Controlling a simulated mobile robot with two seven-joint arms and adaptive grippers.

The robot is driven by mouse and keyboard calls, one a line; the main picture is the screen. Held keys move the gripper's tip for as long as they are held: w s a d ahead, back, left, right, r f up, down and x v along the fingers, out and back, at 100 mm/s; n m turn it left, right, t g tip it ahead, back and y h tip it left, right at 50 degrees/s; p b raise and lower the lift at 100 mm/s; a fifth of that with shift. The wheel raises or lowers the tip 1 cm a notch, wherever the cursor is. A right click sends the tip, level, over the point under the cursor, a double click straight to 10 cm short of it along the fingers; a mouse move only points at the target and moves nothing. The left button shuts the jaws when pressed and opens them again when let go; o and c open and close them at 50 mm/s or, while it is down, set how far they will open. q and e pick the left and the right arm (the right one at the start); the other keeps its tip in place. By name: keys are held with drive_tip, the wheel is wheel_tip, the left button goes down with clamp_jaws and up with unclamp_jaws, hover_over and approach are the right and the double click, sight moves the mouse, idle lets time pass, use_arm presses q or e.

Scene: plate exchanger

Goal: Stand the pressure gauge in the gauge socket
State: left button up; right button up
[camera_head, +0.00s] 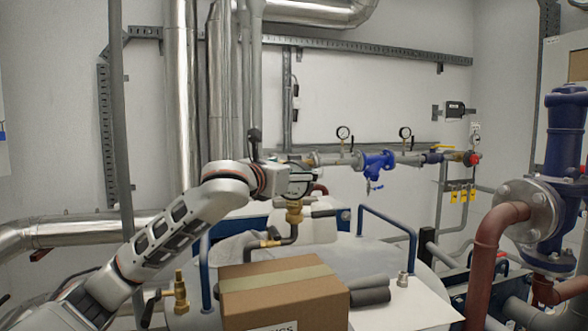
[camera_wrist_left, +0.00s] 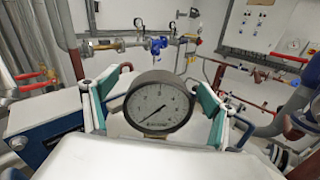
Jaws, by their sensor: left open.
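The pressure gauge (camera_wrist_left: 160,103) shows in the left wrist view with its round pale dial facing the camera. It sits between the two teal-padded fingers of my left gripper (camera_wrist_left: 158,92), which are open on either side of it. In the head view my left gripper (camera_head: 308,180) is above a brass fitting (camera_head: 294,212) on a bent pipe, and the gauge is mostly hidden there. A small metal fitting (camera_head: 403,279) stands on the white surface at the right. I cannot tell which fitting is the gauge socket, or whether the gauge's stem sits in one. My right gripper is not in view.
Blue rails (camera_head: 388,222) flank the fitting. Two small gauges (camera_head: 343,133) stand on the wall pipe behind. A brass valve (camera_head: 180,292) is at the left.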

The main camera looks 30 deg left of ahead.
use_arm(q)
drive_tip(key=shift+s+r, duration=0.15)
drive_tip(key=shift+r, duration=0.3)
drive_tip(key=s+d+b, duration=0.1)
drive_tip(key=s, duration=1)
drive_tip(key=shift+s, duration=0.35)
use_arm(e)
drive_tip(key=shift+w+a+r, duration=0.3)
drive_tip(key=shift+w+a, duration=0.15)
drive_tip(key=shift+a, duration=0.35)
use_arm(q)
drive_tip(key=shift+f, duration=0.1)
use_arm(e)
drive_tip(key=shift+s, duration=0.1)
